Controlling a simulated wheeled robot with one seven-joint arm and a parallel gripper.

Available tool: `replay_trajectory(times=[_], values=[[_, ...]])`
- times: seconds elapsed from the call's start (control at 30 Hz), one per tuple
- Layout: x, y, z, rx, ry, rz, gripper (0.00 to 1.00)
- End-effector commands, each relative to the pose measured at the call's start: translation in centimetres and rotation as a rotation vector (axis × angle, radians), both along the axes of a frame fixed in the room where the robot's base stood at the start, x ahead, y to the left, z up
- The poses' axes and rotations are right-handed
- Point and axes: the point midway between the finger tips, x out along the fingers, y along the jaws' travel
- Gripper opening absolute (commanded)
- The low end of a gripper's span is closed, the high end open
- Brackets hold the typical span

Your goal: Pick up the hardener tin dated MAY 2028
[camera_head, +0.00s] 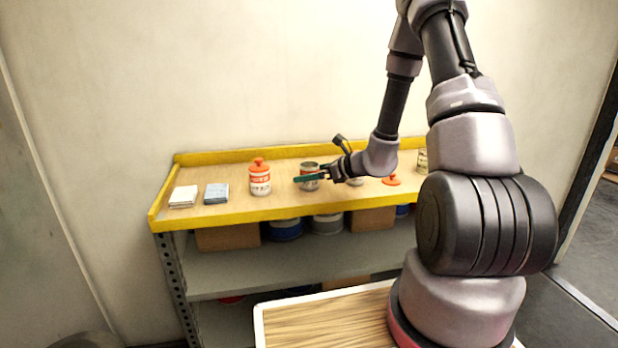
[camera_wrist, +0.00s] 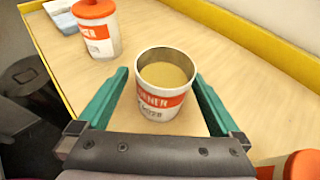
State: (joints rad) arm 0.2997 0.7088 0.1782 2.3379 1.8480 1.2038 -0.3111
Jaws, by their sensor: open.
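An open, lidless white tin with an orange band (camera_wrist: 160,103) stands upright on the bench, with yellowish contents inside. Its label shows the end of "HARDENER" and a date line that seems to end in 2028; I cannot read the month. In the head view this tin (camera_head: 309,169) is partly hidden by my gripper (camera_head: 312,178). In the wrist view my gripper (camera_wrist: 161,80) is open, its green fingers on either side of the tin. A second tin with an orange lid (camera_head: 260,178) stands to its left, also in the wrist view (camera_wrist: 96,28); its date is not readable.
Another orange lid (camera_head: 391,180) shows right of my gripper, and one is at the wrist view's lower right (camera_wrist: 302,165). Another tin (camera_head: 422,161) is partly hidden by my arm. White and blue-grey pads (camera_head: 216,193) lie left. A yellow rim (camera_head: 240,216) edges the bench.

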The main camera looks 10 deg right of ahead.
Motion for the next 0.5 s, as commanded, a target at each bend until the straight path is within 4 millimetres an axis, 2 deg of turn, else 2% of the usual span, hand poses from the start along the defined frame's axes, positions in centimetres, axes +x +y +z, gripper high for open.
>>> replay_trajectory(times=[0.1,0.23,0.5], values=[[1.3,0.9,-1.3,0.000,0.001,0.002,1.00],[2.4,2.0,-1.8,0.000,-0.001,0.003,1.00],[2.8,2.4,-2.0,0.000,0.000,0.001,1.00]])
